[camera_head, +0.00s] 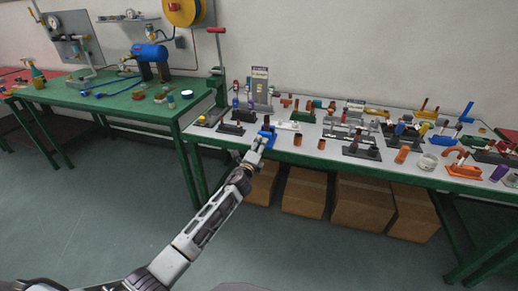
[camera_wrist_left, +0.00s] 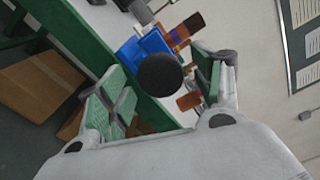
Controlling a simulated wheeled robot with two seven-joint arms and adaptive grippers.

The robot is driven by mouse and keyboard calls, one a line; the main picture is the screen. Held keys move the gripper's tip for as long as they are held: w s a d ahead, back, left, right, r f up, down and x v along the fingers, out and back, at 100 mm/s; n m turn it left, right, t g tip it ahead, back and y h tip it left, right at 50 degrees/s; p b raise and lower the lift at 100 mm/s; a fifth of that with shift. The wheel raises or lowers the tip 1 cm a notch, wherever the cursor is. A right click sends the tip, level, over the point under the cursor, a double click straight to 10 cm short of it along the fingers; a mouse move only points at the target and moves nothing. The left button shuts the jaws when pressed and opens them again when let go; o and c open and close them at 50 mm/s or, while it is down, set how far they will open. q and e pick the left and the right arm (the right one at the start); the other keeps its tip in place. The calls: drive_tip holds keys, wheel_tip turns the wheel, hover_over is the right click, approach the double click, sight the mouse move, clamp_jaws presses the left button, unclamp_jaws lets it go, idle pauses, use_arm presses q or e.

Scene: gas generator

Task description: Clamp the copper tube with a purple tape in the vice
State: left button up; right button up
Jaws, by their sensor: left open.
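A blue vice (camera_wrist_left: 146,48) with a round black knob (camera_wrist_left: 160,77) is in the left wrist view; it also shows at the front edge of the grey-topped bench in the head view (camera_head: 267,134). A copper tube with a purple band (camera_wrist_left: 183,32) is right beside the blue vice's body; I cannot tell whether it is gripped in the jaws. My left gripper (camera_head: 257,147) is at the vice. In the wrist view its open fingers (camera_wrist_left: 164,82) lie either side of the knob, with no clear contact. My right gripper is not in view.
The grey-topped bench (camera_head: 232,142) holds several racks, fittings and copper pieces. A short copper piece (camera_wrist_left: 188,101) is near the right finger. A green bench (camera_head: 130,104) with a blue machine (camera_head: 150,54) is at left. Cardboard boxes (camera_head: 305,193) are under the bench. The floor in front is clear.

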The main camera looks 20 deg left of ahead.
use_arm(q)
drive_tip(key=n, duration=0.3)
drive_tip(key=shift+n, duration=0.4)
drive_tip(key=c, duration=1.1)
drive_tip(key=shift+o, duration=0.2)
drive_tip(key=shift+m, duration=1.7)
drive_tip(key=shift+f+m+p, duration=0.1)
drive_tip(key=shift+m+p, duration=0.5)
drive_tip(key=shift+m, duration=0.5)
